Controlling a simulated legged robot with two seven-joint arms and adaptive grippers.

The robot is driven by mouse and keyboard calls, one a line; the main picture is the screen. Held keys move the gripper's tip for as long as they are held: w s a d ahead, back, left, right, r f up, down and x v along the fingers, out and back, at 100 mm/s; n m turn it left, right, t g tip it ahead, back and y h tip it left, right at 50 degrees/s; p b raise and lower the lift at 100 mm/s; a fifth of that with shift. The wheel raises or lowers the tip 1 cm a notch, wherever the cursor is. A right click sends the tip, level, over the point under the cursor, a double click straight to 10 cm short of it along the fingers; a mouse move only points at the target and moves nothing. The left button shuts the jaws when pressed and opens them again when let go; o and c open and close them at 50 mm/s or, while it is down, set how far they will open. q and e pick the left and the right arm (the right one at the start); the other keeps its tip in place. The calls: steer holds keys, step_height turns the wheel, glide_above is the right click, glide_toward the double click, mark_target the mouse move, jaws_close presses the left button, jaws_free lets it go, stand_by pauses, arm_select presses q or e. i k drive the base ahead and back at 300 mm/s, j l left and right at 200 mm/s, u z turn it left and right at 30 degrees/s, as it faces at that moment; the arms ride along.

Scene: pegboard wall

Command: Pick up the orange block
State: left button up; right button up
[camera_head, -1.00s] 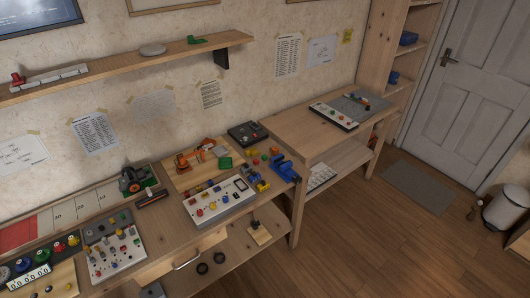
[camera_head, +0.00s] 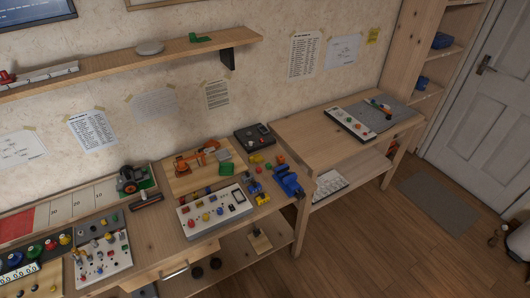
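A small orange-red block (camera_head: 281,159) sits on the wooden workbench (camera_head: 160,233), near its right end and just behind a blue vise-like tool (camera_head: 288,181). It is small in view, so its exact shade is hard to tell. A yellow block (camera_head: 256,159) lies to its left, with other small coloured pieces close by. Neither of my grippers is in view, and nothing is seen touching the block.
A white panel with coloured knobs (camera_head: 214,209) stands in front left of the blocks. A black box (camera_head: 254,138) is behind them. A wall shelf (camera_head: 120,66) hangs above.

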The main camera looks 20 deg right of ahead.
mark_target(280, 159)
steer(key=i+l+u, duration=0.1)
steer(key=l, duration=0.35)
steer(key=i+l, duration=0.2)
steer(key=l, duration=0.2)
steer(key=i+l+u, duration=0.15)
steer(key=l, duration=0.3)
steer(key=i+l+u, duration=0.1)
steer(key=l, duration=0.35)
steer(key=i+l+u, duration=0.1)
steer(key=l, duration=0.35)
steer(key=i+l, duration=0.1)
steer(key=l, duration=0.4)
steer(key=i+u, duration=0.05)
